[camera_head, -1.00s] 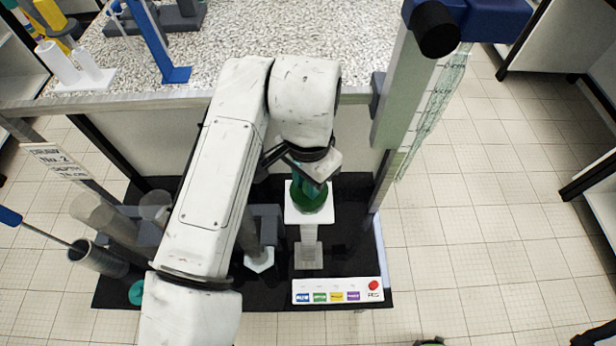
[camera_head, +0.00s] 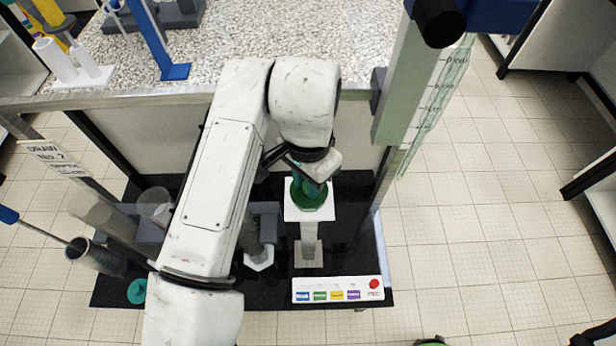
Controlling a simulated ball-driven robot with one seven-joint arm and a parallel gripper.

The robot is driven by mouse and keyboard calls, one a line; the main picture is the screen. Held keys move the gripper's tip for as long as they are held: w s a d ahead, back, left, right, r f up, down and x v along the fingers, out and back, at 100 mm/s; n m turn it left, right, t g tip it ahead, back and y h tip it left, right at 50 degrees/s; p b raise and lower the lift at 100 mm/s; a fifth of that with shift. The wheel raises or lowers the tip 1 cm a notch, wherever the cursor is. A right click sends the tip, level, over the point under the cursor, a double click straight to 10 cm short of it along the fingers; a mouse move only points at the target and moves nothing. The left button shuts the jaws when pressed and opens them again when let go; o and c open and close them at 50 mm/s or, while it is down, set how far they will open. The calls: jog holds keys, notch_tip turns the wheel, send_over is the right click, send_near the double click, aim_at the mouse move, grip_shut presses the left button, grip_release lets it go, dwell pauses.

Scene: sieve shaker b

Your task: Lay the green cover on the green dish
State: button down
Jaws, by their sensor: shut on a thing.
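A green round thing (camera_head: 308,198) shows under my gripper, on top of a white square platform (camera_head: 310,214). I cannot tell the green cover and the green dish apart in it, as my gripper hides its upper part. My gripper (camera_head: 314,184) points down at the green thing, close over its middle. The fingers are small and partly hidden by the wrist, and they appear shut on the green cover. Whether the cover touches the dish cannot be told from here.
A control panel (camera_head: 338,290) with coloured buttons and a red knob lies at the front of the black base (camera_head: 200,293). A teal round piece (camera_head: 137,291) lies at the base's front left. A green-white upright post (camera_head: 405,105) stands at right.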

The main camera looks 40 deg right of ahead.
jog(key=c, duration=0.9)
grip_release()
notch_tip(320, 180, up, 11)
jog(key=shift+f, duration=0.1)
